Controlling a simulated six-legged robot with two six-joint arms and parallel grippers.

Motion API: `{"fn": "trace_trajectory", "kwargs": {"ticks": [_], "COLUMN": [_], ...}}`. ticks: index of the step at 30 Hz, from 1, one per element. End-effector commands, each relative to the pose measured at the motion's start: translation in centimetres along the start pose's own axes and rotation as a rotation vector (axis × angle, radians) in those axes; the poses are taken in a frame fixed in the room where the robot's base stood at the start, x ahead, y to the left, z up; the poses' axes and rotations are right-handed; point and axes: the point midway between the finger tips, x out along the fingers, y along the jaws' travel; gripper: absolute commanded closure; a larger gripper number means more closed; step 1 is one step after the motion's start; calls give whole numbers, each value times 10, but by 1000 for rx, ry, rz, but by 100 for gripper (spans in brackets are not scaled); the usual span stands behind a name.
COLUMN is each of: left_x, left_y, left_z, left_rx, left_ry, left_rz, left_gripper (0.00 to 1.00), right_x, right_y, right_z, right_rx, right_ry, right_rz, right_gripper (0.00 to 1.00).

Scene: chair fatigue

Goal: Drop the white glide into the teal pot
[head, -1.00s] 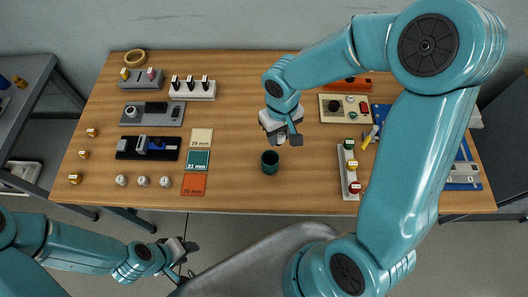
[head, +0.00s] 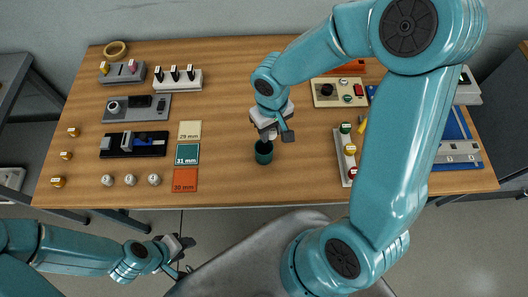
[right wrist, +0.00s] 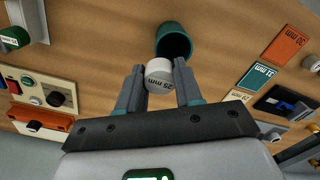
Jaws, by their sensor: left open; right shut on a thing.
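The teal pot (head: 264,153) stands open on the wooden table near its front edge; it also shows in the right wrist view (right wrist: 174,42). My right gripper (head: 272,134) is just above and behind the pot. In the right wrist view my right gripper (right wrist: 160,88) is shut on the white glide (right wrist: 159,73), a short white cylinder marked 25 mm. The glide is near the pot's mouth, outside it as far as I can tell. My left gripper (head: 184,256) is open and empty, low in front of the table.
Several white glides (head: 130,180) stand at the table's front left. Cards in cream (head: 190,130), teal (head: 187,154) and orange (head: 184,180) lie left of the pot. A rack with coloured caps (head: 346,155) stands right. Table between them is clear.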

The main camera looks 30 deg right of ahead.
Motion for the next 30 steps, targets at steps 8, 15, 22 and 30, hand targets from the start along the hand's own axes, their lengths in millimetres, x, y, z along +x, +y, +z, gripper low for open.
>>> {"fn": "trace_trajectory", "kwargs": {"ticks": [8,15,22,30], "left_x": [-1,-1,-1,2], "left_y": [0,0,0,-1], "left_z": [0,0,0,0], "left_rx": [0,0,0,0], "left_ry": [0,0,0,0], "left_rz": [0,0,0,0], "left_gripper": [57,57,57,57], "right_x": [-1,-2,-36,-108], "right_y": [0,0,0,0], "right_z": [-2,-2,-3,-2], "right_rx": [-1,-1,1,0], "right_ry": [0,1,8,9], "right_rz": [0,0,0,-2], "right_gripper": [35,35,35,35]}}
